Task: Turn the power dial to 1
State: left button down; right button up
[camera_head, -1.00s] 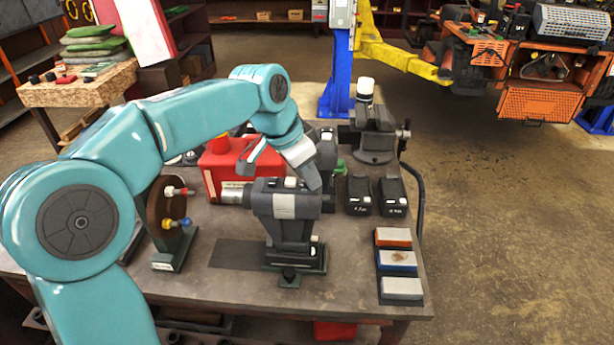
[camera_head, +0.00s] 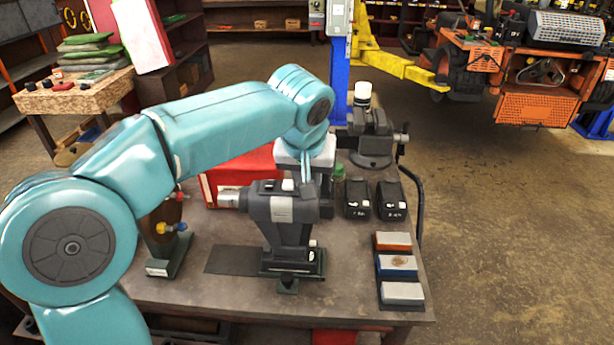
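A dark grey power tool (camera_head: 280,213) stands upright on its base on the workbench, its silver nose pointing left. Small pale and red controls (camera_head: 268,185) sit on its top; I cannot make out a dial or any number. My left gripper (camera_head: 306,178) points down at the top right, rear end of the tool. Its fingers look thin and close together from this angle, and I cannot tell whether they are open, or whether they touch the tool. My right gripper is not in view.
The workbench (camera_head: 220,290) also holds a red case (camera_head: 240,163) behind the tool, a vise (camera_head: 375,145), two black battery packs (camera_head: 390,200), a tray of sharpening stones (camera_head: 400,267) and a stand (camera_head: 170,255) with coloured fittings. The bench front is mostly clear.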

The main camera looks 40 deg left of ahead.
pick_arm(q)
jog(key=shift+d+f+n, duration=0.15)
jog(key=shift+f+n, duration=0.15)
jog(key=shift+n, duration=0.6)
jog(key=shift+g+y, duration=0.3)
jog(key=c, duration=0.9)
grip_release()
jog(key=shift+c, duration=0.2)
jog(key=shift+r, duration=0.1)
jog(key=shift+w, duration=0.1)
